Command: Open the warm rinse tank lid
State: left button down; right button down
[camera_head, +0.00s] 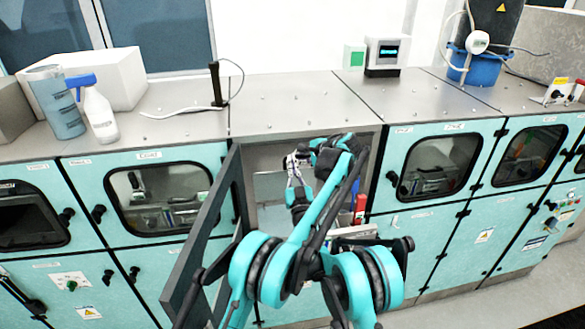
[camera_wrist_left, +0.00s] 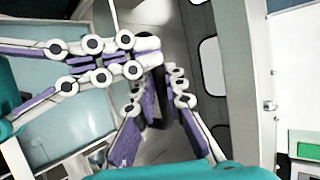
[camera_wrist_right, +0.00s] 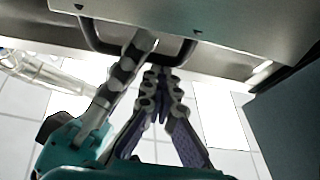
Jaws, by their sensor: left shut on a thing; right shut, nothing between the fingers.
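The lid (camera_wrist_right: 215,25) shows in the right wrist view as a grey metal panel with a black bar handle (camera_wrist_right: 188,50). My left gripper (camera_wrist_left: 158,98) is shut on this handle, a dark bar between its purple fingers in the left wrist view. My right gripper (camera_wrist_right: 160,76) is shut and empty, just below the handle; it also shows from the left in the left wrist view (camera_wrist_left: 152,55). In the head view my arms reach into the open middle cabinet (camera_head: 262,155) and hide most of its inside. How far the lid is raised cannot be told.
A dark open cabinet door (camera_head: 205,235) stands out to the left of my arms. A red bottle (camera_head: 360,207) stands at the opening's right side. The counter above holds a spray bottle (camera_head: 98,112) and a black stand (camera_head: 216,85).

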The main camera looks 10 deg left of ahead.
pick_arm(q)
jog(key=c, duration=1.6)
grip_release()
jog(key=shift+s+d, duration=0.2)
jog(key=shift+s, duration=0.15)
jog(key=shift+o, duration=0.2)
jog(key=shift+w, duration=0.1)
